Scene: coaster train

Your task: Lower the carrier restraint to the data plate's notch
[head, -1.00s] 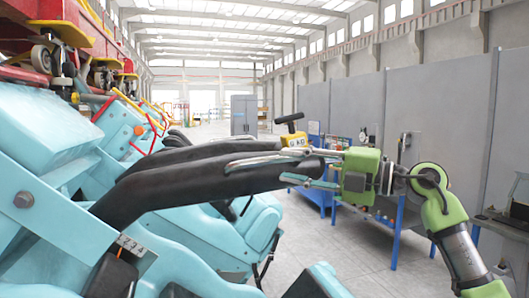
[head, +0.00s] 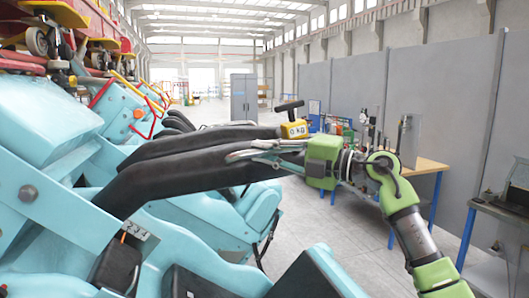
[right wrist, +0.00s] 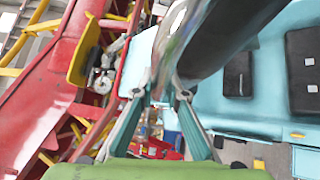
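The carrier restraint (head: 165,184) is a thick black padded arm reaching out from the turquoise seat over the row. A silver grab handle (head: 240,155) shows near its outer end. The small grey data plate (head: 134,232), with stamped numbers, sits at the restraint's pivot; its notch is too small to make out. My right gripper (head: 277,150) is at the restraint's outer end. My left gripper is out of view.
A yellow gauge (head: 294,130) with a black handle and a "KG" display is behind my gripper. Turquoise seats (head: 195,225) fill the left side. A wooden-topped workbench (head: 430,166) and a grey wall are at the right. The floor (head: 318,225) between is clear.

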